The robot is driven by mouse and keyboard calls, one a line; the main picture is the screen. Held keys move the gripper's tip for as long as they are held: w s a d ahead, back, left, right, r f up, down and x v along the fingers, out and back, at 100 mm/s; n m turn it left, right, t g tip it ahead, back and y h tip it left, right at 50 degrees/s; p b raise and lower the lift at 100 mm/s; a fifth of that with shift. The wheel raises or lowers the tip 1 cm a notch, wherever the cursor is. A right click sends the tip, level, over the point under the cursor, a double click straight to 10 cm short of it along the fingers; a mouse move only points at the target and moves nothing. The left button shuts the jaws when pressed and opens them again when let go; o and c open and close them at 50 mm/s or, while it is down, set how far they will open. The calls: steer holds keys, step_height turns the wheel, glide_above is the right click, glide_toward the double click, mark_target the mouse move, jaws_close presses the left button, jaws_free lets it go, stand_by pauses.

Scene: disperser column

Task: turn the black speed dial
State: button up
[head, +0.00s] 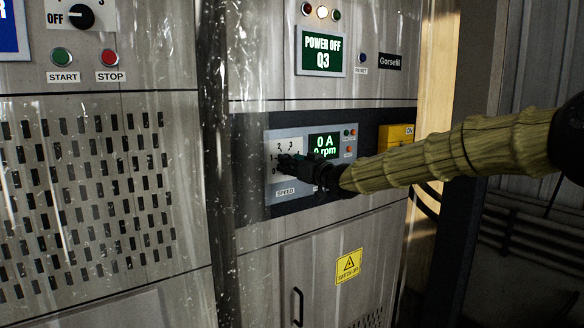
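The speed panel (283,134) is a light grey plate in a dark band of the right cabinet. It has a numbered scale and a SPEED label (286,191). My gripper (284,166) is black and sits in front of the dial's place on this panel, coming from the right on my sleeved arm. The black speed dial is hidden behind or merges with the dark fingers. I cannot tell whether the fingers touch it or are closed on it. The green display (325,145) beside it reads 0 A and 0 rpm, its lower line partly covered by my gripper.
A yellow switch box (396,135) stands right of the panel. A POWER OFF Q3 screen (321,51) is above. A door handle (298,307) and yellow warning sign (348,266) are below. A clear plastic strip curtain (262,65) hangs left of the panel.

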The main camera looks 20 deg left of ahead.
steer(key=shift+w+d+f+n+b, duration=0.1)
steer(key=shift+n+b, duration=1.35)
steer(key=shift+n, duration=2.65)
steer(key=o, duration=1)
steer(key=v, duration=1.2)
